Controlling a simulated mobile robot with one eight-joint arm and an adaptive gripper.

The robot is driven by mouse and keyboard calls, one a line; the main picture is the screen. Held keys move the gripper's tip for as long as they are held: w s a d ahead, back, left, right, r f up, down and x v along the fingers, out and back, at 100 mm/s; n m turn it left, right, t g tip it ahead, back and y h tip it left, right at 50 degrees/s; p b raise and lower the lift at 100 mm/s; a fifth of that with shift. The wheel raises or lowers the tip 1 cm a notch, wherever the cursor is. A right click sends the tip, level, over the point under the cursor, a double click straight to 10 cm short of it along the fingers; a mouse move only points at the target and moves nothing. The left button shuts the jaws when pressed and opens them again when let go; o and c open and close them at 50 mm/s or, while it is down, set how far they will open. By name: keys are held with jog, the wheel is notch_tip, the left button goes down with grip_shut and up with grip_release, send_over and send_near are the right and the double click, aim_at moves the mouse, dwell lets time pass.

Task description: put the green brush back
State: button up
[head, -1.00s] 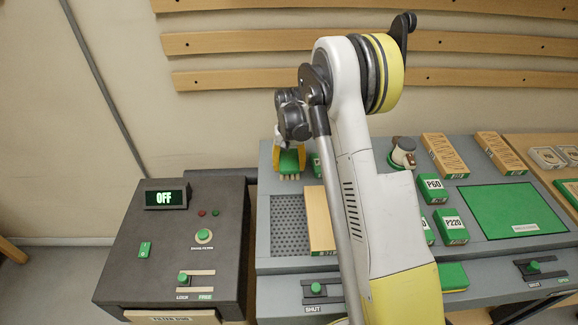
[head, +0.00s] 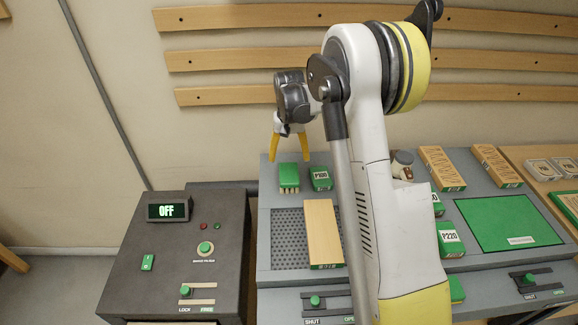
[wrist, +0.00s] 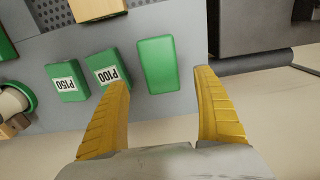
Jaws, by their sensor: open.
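The green brush (head: 289,176) rests at the back left of the grey bench, with its pale bristles facing the front in the head view. In the wrist view its green top (wrist: 157,64) shows from above, ahead of and between the fingers. My gripper (head: 290,150) is open and empty, above and behind the brush. In the wrist view both yellow fingers (wrist: 165,85) are spread, and nothing is between their tips. The fingers look clear of the brush.
A P100 block (head: 320,178) stands just right of the brush, and a P150 block (wrist: 67,82) lies beyond it. A wooden block (head: 322,232) lies on the perforated plate (head: 288,238) in front. The dark control box (head: 170,275) reading OFF stands to the left.

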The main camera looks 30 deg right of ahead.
notch_tip(320, 180, up, 2)
jog(key=s+a+r+n+t, duration=0.1)
jog(key=s+a+r+t, duration=0.1)
jog(key=s+a+r, duration=0.35)
jog(key=s+a+r+n+t, duration=0.1)
jog(key=s+a+r, duration=0.1)
jog(key=s+r, duration=0.6)
jog(key=s+a+n+t, duration=0.1)
jog(key=s+a+t, duration=0.1)
jog(key=s, duration=0.5)
jog(key=s+a+n+t, duration=0.1)
jog(key=s+a+t, duration=0.1)
jog(key=s, duration=0.6)
jog(key=shift+a+r+n, duration=0.3)
jog(key=shift+a+r, duration=0.05)
jog(key=shift+a, duration=0.45)
